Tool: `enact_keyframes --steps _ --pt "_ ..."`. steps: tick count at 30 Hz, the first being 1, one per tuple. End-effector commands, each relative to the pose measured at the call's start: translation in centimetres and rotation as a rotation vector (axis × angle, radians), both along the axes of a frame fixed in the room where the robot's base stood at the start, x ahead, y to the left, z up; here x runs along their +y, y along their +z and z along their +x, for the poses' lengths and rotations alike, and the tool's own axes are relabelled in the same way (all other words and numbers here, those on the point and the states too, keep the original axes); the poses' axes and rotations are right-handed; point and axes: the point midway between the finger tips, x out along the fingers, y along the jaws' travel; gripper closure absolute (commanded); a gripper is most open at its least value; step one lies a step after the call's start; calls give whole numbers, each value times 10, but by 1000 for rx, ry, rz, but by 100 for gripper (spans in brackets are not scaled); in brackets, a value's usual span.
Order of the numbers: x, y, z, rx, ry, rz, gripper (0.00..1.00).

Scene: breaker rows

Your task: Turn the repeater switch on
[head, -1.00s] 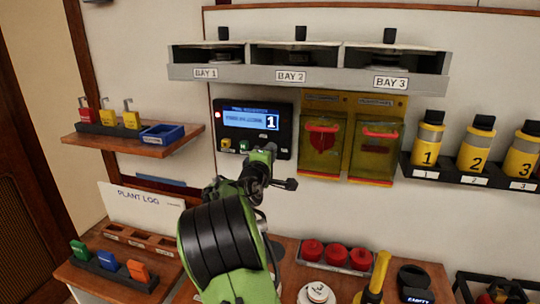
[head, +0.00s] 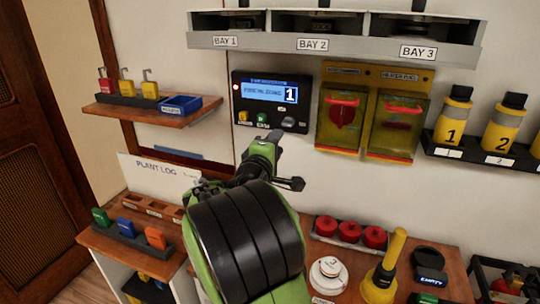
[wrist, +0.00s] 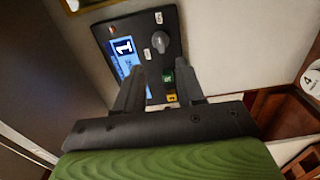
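No label clearly reading "repeater" is legible, so I cannot tell which control is the repeater switch. A black wall panel (head: 270,120) has a blue display showing 1, a grey knob (head: 289,123), and green and yellow buttons. The wrist view shows the panel's knob (wrist: 160,41), green button (wrist: 168,76) and yellow button (wrist: 171,96). Two yellow-framed boxes with translucent covers hang right of the panel, the left one (head: 338,135) and the right one (head: 398,145); red parts show on both. My gripper (wrist: 160,85) is open and empty, pointing at the panel, apparently just short of it.
A bay shelf (head: 330,44) juts out above the panel. A small wooden shelf (head: 190,118) is at left, and numbered yellow canisters (head: 452,120) stand at right. Below, the wooden counter (head: 450,262) holds red caps (head: 349,231) and a yellow-handled tool (head: 385,275).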

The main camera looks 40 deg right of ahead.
Motion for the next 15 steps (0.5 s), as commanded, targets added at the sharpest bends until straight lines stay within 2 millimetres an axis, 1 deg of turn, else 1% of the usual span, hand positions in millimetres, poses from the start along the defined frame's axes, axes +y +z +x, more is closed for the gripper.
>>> enact_keyframes --steps 1,3,6,9,15 --pt "13 -2 -5 0 6 3 62" --pt "26 -1 -12 0 6 1 62" --pt "38 -1 -19 2 1 1 62" --pt "44 0 -23 -1 0 0 62" --pt "44 0 -24 0 -2 0 62"
